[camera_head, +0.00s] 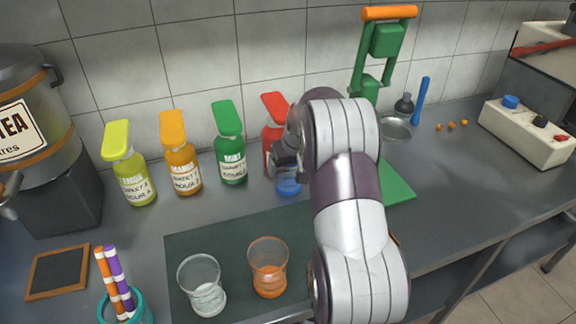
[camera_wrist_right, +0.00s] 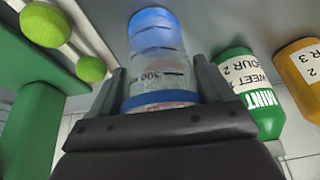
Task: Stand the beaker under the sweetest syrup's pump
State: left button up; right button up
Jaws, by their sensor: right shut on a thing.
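My right gripper (camera_head: 287,158) is shut on a clear beaker with blue at its base (camera_head: 288,186). In the right wrist view, the fingers (camera_wrist_right: 162,82) grip the beaker (camera_wrist_right: 155,65), which shows "300" markings and a blue band. The beaker is in front of the red pump bottle (camera_head: 273,105), which my arm largely hides. Left of it stand the green mint bottle (camera_head: 231,160), the orange mango bottle (camera_head: 182,165) and the yellow-green lemon bottle (camera_head: 134,180). Their labels carry sweet and sour ratings, mostly too small to read. My left gripper is out of view.
A clear glass (camera_head: 202,285) and an orange-tinted glass (camera_head: 268,268) stand on the dark mat (camera_head: 190,250). A green press (camera_head: 385,45) stands behind my arm. A tea dispenser (camera_head: 35,110) is at left. A turquoise cup (camera_head: 140,310) holds striped sticks.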

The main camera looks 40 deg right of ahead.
jog(key=shift+w+f, duration=0.15)
jog(key=shift+w, duration=0.05)
jog(key=shift+s, duration=0.1)
jog(key=o, duration=1.4)
jog(key=shift+f, duration=0.1)
jog(key=p+v, duration=0.1)
jog(key=v, duration=1.1)
jog(key=shift+r, duration=0.2)
